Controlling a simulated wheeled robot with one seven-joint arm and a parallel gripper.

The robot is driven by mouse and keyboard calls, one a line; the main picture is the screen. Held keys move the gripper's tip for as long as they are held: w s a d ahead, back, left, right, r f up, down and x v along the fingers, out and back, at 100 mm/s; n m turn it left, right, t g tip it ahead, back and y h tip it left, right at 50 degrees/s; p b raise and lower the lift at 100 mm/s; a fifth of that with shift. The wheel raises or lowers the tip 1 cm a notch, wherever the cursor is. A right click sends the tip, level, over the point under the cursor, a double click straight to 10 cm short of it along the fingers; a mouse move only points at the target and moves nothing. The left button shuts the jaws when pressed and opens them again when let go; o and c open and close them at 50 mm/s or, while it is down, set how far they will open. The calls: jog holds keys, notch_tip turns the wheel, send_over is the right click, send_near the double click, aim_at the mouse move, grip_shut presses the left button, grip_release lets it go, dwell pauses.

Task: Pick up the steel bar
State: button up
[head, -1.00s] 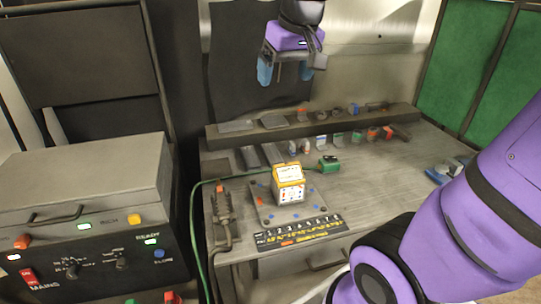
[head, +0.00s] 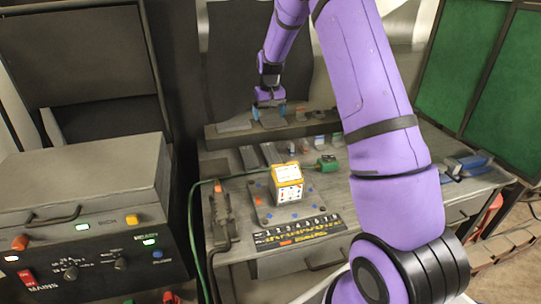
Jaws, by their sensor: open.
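Two grey metal bars lie side by side on the workbench (head: 330,190), in front of the raised back ledge: a left bar (head: 249,158) and a right bar (head: 270,153). I cannot tell which one is the steel bar. My gripper (head: 269,114), with blue fingertips, is open and hangs over the back ledge, behind and above the bars in the picture. Nothing shows between its fingers. Flat grey pieces (head: 234,126) lie on the ledge close to the gripper, and its fingers partly hide that spot.
A yellow and white box (head: 287,183) stands on a grey plate in front of the bars. A green block (head: 327,163) sits to its right, a clamp (head: 221,205) to its left. A numbered strip (head: 298,231) lies at the front. A control cabinet (head: 85,190) stands left.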

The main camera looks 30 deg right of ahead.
jog(key=w+d+f, duration=0.3)
jog(key=f, duration=0.5)
send_over(270, 152)
jog(key=shift+g, duration=0.3)
jog(key=f, duration=0.5)
jog(key=shift+s+d+f, duration=0.15)
jog(key=shift+s+d, duration=0.05)
jog(key=shift+d, duration=0.1)
jog(key=shift+w+a+f, duration=0.1)
jog(key=shift+a+f, duration=0.05)
jog(key=shift+f, duration=1.2)
jog(key=shift+a+f, duration=0.1)
jog(key=shift+f, duration=1.25)
jog(key=c, duration=1.3)
jog(key=shift+c, duration=0.2)
jog(key=shift+r, duration=0.15)
